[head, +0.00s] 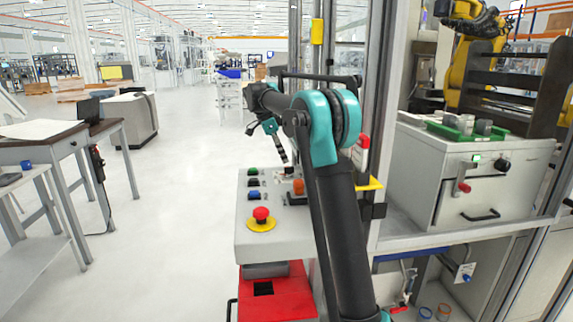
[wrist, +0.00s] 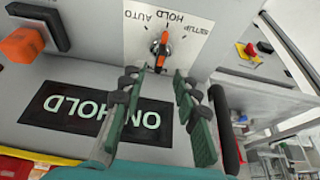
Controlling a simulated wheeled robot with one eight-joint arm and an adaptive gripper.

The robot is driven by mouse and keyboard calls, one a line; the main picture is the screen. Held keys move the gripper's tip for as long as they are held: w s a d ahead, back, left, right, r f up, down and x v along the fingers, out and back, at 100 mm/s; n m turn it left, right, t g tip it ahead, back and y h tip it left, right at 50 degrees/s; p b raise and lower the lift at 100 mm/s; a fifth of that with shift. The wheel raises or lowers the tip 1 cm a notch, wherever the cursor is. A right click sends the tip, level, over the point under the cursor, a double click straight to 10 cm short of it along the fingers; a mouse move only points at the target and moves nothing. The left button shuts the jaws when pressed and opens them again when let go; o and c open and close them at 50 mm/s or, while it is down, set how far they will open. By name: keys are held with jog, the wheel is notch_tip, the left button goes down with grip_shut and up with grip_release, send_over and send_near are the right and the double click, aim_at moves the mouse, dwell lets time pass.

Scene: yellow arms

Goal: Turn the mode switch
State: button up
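The mode switch (wrist: 161,49) shows in the wrist view as a dark knob with an orange bar on a white plate. The bar stands nearly upright in the picture, one end towards the HOLD label; SETUP is to its right. The lettering appears upside down. My gripper (wrist: 157,73) is open, its two green-padded fingers spread below the knob in the picture. Nothing is between the fingertips, and I cannot tell the exact gap to the knob. In the head view my gripper (head: 281,150) is over the control panel (head: 283,239); I cannot make out the switch there.
An ON HOLD display (wrist: 92,113) lies beside the switch. An orange part (wrist: 22,44) sits at upper left. In the head view a red mushroom button (head: 261,214) and several coloured buttons line the panel's left. A metal post and a yellow bracket (head: 369,184) stand close right.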

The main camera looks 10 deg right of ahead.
jog(key=v, duration=0.7)
jog(key=shift+s+a, duration=0.1)
